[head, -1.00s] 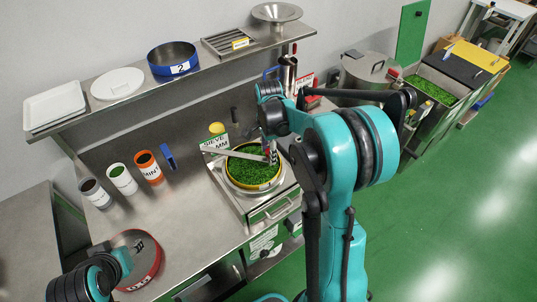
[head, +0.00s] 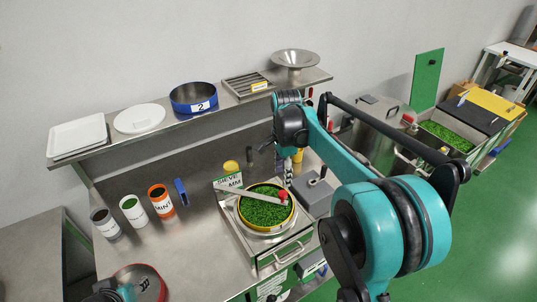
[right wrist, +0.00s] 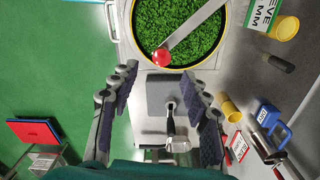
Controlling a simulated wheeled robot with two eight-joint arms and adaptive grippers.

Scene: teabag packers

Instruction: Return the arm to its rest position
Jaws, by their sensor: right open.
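My right arm reaches over the bench in the head view, its gripper (head: 290,158) largely hidden behind my own arm links. In the right wrist view the gripper (right wrist: 159,76) is open, with nothing between its dark-padded fingers. A yellow-rimmed sieve (head: 244,204) full of green leaf sits on a steel unit, with a red-knobbed bar (head: 240,190) lying across it. The sieve also shows at the top of the wrist view (right wrist: 136,40), beyond the fingertips. A part of my left arm shows at the bottom left; its gripper is not seen.
A grey block with a handle (right wrist: 172,98) lies below the fingers in the wrist view. Labelled cups (head: 133,211) and a red-rimmed sieve (head: 140,268) stand on the left of the bench. A shelf (head: 215,110) runs behind. Green floor (head: 480,240) is open at right.

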